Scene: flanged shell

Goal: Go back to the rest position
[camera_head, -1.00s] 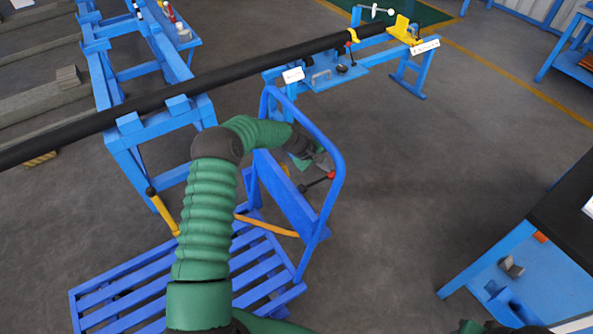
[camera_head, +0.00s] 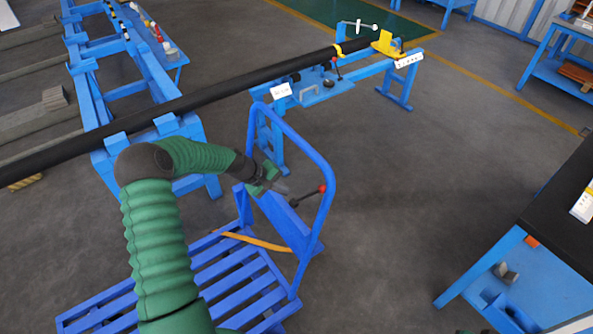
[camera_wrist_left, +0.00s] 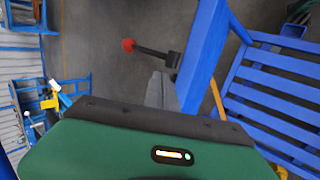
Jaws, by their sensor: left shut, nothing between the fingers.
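My left arm is green with ribbed sleeves and comes in from the lower left of the head view. My left gripper (camera_head: 281,187) is shut and empty, just by the upright frame of the blue cart (camera_head: 327,190). In the left wrist view my gripper's grey fingers (camera_wrist_left: 160,90) are together, beside the cart's blue bar (camera_wrist_left: 203,55). A lever with a red knob (camera_head: 322,188) is close to the gripper; the red knob also shows in the left wrist view (camera_wrist_left: 128,45). My right gripper is not in view.
A long black pipe (camera_head: 225,88) lies across blue stands behind the cart. A yellow clamp piece (camera_head: 386,43) is at its far end. A table with a black top (camera_head: 560,225) stands at the right. Grey floor (camera_head: 420,180) is clear between cart and table.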

